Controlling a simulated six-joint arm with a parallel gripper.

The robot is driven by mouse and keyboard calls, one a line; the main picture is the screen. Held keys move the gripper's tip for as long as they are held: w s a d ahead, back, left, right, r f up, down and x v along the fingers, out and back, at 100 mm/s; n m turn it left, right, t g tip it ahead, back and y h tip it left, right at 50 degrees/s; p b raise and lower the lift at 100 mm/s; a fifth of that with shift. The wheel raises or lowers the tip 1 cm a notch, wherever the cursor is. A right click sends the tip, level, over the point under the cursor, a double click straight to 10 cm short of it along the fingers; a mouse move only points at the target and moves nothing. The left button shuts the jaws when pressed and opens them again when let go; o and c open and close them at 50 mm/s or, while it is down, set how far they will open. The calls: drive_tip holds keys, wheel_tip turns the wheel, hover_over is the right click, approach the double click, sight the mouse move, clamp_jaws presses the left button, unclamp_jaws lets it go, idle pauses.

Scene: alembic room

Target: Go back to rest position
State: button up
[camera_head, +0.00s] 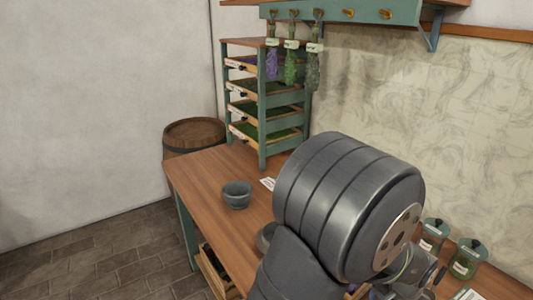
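My arm fills the lower middle and right of the head view, in front of the wooden workbench (205,178). Only part of what seems to be my gripper's mounting shows at the bottom, below the arm's flange. The fingers are not visible, so what they hold or touch cannot be seen. A small grey-blue bowl (237,195) stands upright on the bench, left of my arm and apart from it.
A green drawer rack (262,110) stands at the bench's back. Herb bundles (290,68) hang from a peg shelf (335,12). A barrel (194,135) is behind the bench's left end. Lidded jars (466,262) stand right of my arm. A grey dish (265,238) is partly hidden. A crate (213,272) sits below.

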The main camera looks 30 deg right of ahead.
drive_tip(key=r, duration=0.1)
drive_tip(key=s+r, duration=0.1)
drive_tip(key=r, duration=0.1)
drive_tip(key=shift+a+r, duration=0.15)
drive_tip(key=shift+a, duration=0.05)
drive_tip(key=s+a+r, duration=0.6)
drive_tip(key=s+r, duration=0.1)
drive_tip(key=s, duration=0.3)
drive_tip(key=a+r+m, duration=0.1)
drive_tip(key=a+r, duration=0.3)
drive_tip(key=a, duration=0.3)
drive_tip(key=a+r, duration=0.4)
drive_tip(key=a, duration=0.4)
drive_tip(key=shift+w+d+f, duration=1.15)
drive_tip(key=shift+d, duration=0.05)
drive_tip(key=shift+o, duration=0.4)
drive_tip(key=w+d+r+h, duration=0.1)
drive_tip(key=w+d+r, duration=0.1)
drive_tip(key=d+r, duration=0.35)
drive_tip(key=w+d+r+h, duration=0.1)
drive_tip(key=w+d+r, duration=0.15)
drive_tip(key=d, duration=0.65)
drive_tip(key=w+d+r+h, duration=0.1)
drive_tip(key=w+d+r, duration=0.1)
drive_tip(key=d+r, duration=0.35)
drive_tip(key=d+x, duration=0.1)
drive_tip(key=x, duration=0.9)
drive_tip(key=shift+f, duration=0.15)
drive_tip(key=shift+s+d, duration=0.1)
drive_tip(key=shift+s, duration=0.05)
